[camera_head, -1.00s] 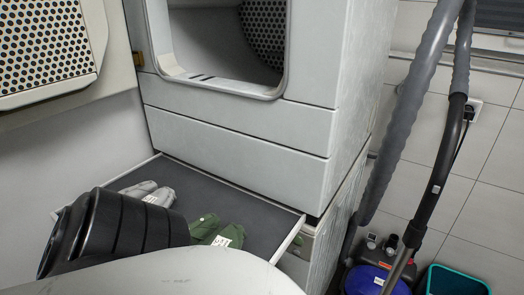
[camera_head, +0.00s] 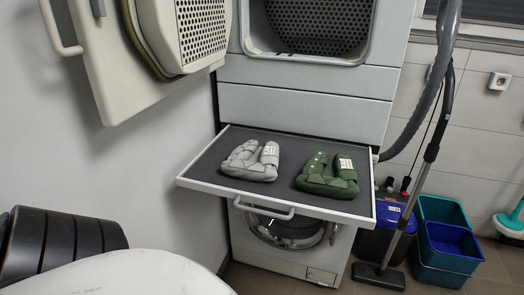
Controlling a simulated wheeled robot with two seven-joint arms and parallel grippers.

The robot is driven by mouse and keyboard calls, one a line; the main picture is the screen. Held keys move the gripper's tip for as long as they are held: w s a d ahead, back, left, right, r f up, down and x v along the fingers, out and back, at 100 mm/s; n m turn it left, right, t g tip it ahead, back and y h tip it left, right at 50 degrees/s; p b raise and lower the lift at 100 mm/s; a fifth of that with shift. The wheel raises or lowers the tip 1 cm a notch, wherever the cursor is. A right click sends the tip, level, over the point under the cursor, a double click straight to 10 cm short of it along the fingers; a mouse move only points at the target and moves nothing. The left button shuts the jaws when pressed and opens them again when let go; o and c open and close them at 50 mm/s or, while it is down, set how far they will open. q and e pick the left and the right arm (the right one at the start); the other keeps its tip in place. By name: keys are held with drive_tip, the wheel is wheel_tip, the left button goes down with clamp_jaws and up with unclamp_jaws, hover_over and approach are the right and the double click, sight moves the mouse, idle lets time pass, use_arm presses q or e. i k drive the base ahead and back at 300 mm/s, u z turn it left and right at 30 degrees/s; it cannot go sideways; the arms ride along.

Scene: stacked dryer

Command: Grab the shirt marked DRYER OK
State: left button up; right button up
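A folded grey shirt (camera_head: 250,161) lies on the left half of the pulled-out shelf (camera_head: 215,172) between the stacked machines. A folded green shirt (camera_head: 327,177) lies on the right half, apart from the grey one. Each has a small white label on its right part. The label writing is too small to read, so I cannot tell which shirt is marked DRYER OK. Neither of my grippers shows; only a black ribbed part and a pale part of my own body show at the lower left.
The dryer (camera_head: 305,105) stands above the shelf, its opened door (camera_head: 170,45) swung out at the upper left. A washing machine (camera_head: 290,255) is below. The shelf has a front handle (camera_head: 264,208). A vacuum cleaner (camera_head: 380,235) and buckets (camera_head: 445,245) stand at the right.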

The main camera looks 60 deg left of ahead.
sight(336, 178)
drive_tip(key=z, duration=0.8)
drive_tip(key=k, duration=0.15)
drive_tip(key=u, duration=1.5)
